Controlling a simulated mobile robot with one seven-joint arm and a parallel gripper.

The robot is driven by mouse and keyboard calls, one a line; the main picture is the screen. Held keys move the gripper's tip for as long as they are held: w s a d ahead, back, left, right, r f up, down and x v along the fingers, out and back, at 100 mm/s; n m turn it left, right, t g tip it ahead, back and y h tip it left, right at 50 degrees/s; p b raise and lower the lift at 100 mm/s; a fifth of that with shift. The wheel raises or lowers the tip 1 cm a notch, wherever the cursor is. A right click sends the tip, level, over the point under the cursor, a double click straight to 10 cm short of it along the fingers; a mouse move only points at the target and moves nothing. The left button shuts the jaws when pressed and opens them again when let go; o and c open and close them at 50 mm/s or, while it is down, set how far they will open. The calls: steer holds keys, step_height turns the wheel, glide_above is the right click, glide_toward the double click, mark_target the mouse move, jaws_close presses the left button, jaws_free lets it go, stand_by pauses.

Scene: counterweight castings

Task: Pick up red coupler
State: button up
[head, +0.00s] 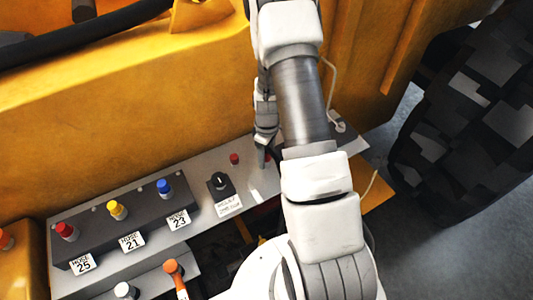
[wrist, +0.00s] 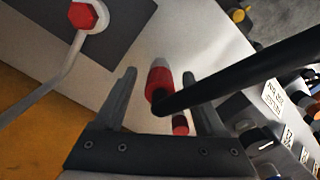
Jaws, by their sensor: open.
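In the wrist view a red coupler (wrist: 159,80) with a grey tip sits on the end of a black hose. It lies between the two fingers of my gripper (wrist: 160,76), which are spread, with a visible gap on each side. I cannot tell how far below the fingers it is. In the head view my gripper (head: 264,158) points down at the right end of the grey panel. A bit of red (head: 268,157) shows beside its fingers; the rest is hidden by my arm. Another red coupler (head: 66,230) stands on the dark block above the "HOSE 25" label.
A yellow coupler (head: 117,209), a blue coupler (head: 164,187) and a black knob (head: 219,182) stand along the panel (head: 190,240). A small red part (head: 234,158) is left of my gripper. A yellow machine body (head: 120,120) rises behind. A large tyre (head: 470,110) is at right.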

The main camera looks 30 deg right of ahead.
mark_target(268, 153)
steer(key=shift+c, duration=0.3)
jaws_close()
stand_by(0.4)
steer(key=shift+r, duration=0.75)
steer(key=r, duration=0.1)
steer(key=r+b, duration=0.1)
steer(key=r, duration=0.1)
steer(key=shift+s, duration=0.4)
steer(key=s+r+b, duration=0.1)
steer(key=s+r, duration=0.5)
steer(key=s, duration=0.5)
steer(key=shift+d+r, duration=0.15)
steer(key=shift+r, duration=0.1)
steer(key=shift+w, duration=0.1)
